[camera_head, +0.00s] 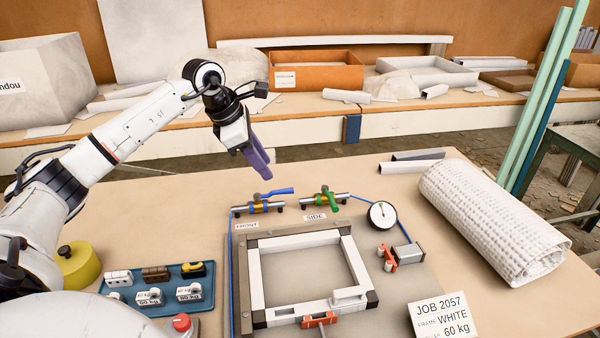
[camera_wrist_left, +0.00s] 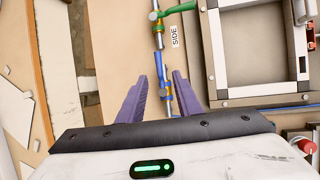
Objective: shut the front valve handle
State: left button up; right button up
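The front valve (camera_head: 258,207) sits on a short metal pipe at the back left of the press board, behind the FRONT label (camera_head: 247,226). Its blue handle (camera_head: 280,191) points right, roughly along the pipe. In the left wrist view the blue handle (camera_wrist_left: 159,66) lies between and just beyond the fingertips. My left gripper (camera_head: 265,174) has purple fingers and hangs above and behind the front valve, apart from it in the head view. In the left wrist view its fingers (camera_wrist_left: 160,76) are spread and hold nothing. My right gripper is not in view.
The side valve with its green handle (camera_head: 328,198) stands right of the front valve. A white frame (camera_head: 255,275), a gauge (camera_head: 382,214) and red clamps (camera_head: 388,258) are on the board. A blue tray (camera_head: 205,270) lies left, a white roll (camera_head: 495,220) right. The table behind the valves is clear.

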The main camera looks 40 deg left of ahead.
aim_at(280, 190)
pick_arm(q)
jog(key=x, duration=0.9)
jog(key=shift+a+f, duration=0.2)
jog(key=shift+f, duration=0.15)
grip_shut()
